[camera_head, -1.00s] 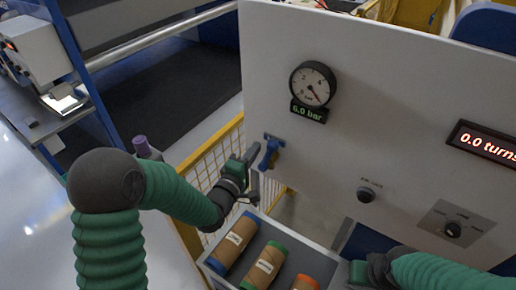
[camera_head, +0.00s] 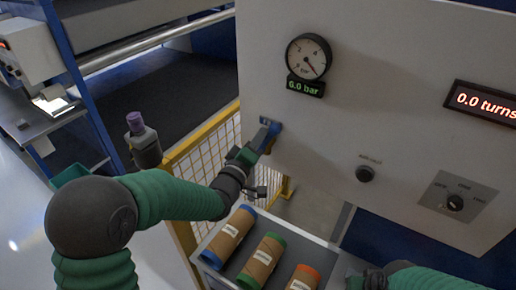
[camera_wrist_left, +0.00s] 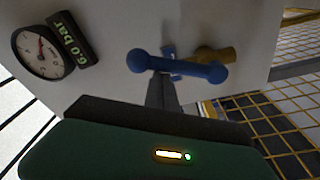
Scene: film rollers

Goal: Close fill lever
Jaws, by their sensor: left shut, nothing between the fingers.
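The blue fill lever (camera_head: 272,130) is on the lower left of the grey panel, at the panel's left edge. In the left wrist view the lever (camera_wrist_left: 178,66) is a blue bar with round ends, lying roughly crosswise in front of a brass-coloured fitting (camera_wrist_left: 215,54). My left gripper (camera_head: 258,146) is at the lever, its fingers pointing up towards it. In the left wrist view its fingers (camera_wrist_left: 163,88) are together, with their tips at the bar; contact is unclear. My right gripper (camera_head: 366,280) is low at the bottom edge, its fingers mostly hidden.
A pressure gauge (camera_head: 308,57) above the lever reads 6.0 bar. A turns display (camera_head: 484,103) reads 0.0. A black knob (camera_head: 365,173) and a selector switch (camera_head: 455,202) are on the panel. Three rollers (camera_head: 261,262) lie in a tray below. A yellow mesh fence (camera_head: 203,150) stands left.

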